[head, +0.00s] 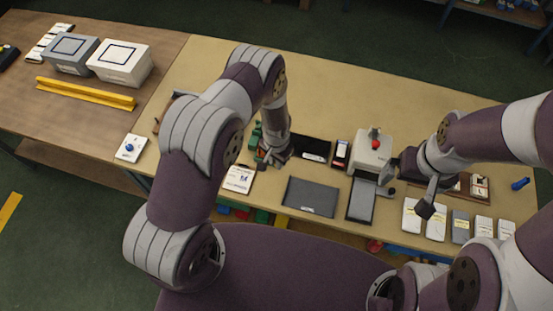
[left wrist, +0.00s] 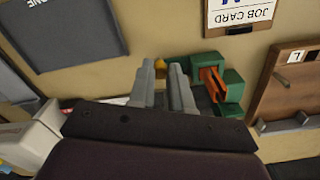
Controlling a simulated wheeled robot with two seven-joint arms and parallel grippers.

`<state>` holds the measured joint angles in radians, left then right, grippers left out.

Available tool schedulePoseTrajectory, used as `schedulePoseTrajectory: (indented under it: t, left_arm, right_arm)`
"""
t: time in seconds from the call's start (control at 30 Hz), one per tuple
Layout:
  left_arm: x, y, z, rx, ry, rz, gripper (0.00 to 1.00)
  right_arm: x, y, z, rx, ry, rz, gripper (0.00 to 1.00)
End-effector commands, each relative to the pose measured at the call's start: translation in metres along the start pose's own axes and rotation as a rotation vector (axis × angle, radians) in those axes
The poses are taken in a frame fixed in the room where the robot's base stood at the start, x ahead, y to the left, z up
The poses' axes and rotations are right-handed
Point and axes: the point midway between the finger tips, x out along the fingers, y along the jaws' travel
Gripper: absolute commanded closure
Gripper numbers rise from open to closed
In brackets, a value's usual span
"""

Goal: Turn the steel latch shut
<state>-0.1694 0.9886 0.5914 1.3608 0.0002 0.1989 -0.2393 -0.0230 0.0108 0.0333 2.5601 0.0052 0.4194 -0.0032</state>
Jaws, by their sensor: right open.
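I cannot identify the steel latch with certainty. A grey bar (left wrist: 285,125) on a brown wooden board (left wrist: 280,85) shows at the right of the left wrist view. That board is mostly hidden behind my left arm in the head view. My left gripper (head: 268,160) reaches down beside a green fixture (head: 255,135). In the left wrist view its two grey fingers (left wrist: 162,66) are apart, with a small yellow part (left wrist: 160,66) visible past the gap. The green fixture with an orange slot (left wrist: 215,84) is just right of them. My right gripper (head: 408,192) is open beside the white press.
A white press (head: 372,150) with a red knob stands right of centre. A dark grey mat (head: 311,196) and a job card (head: 239,179) lie near the front edge. Several labelled packs (head: 460,227) line the right front. Two lidded boxes (head: 122,65) stand on the left table.

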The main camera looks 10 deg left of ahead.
Motion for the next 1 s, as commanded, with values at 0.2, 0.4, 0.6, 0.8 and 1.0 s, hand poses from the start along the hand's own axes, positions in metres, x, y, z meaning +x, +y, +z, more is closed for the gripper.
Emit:
schedulePoseTrajectory:
  t: [0.2,0.4,0.6,0.8,1.0]
  left_arm:
    - [0.000,0.001,0.000,-0.007,-0.003,0.001,1.00]
    - [0.002,0.002,-0.002,-0.068,-0.002,0.000,1.00]
    - [0.004,0.005,-0.006,-0.207,-0.002,0.000,1.00]
    - [0.004,0.008,-0.014,-0.394,0.000,0.000,1.00]
    - [0.003,0.009,-0.021,-0.583,0.000,0.000,1.00]
  right_arm:
    - [0.001,0.000,0.000,0.000,0.000,0.000,0.00]
    - [0.009,0.000,0.001,0.000,0.000,0.000,0.00]
    - [0.023,0.000,0.003,0.000,0.000,0.000,0.00]
    - [0.039,0.000,0.005,0.000,0.000,0.000,0.00]
    - [0.053,0.000,0.006,0.000,0.000,0.000,0.00]
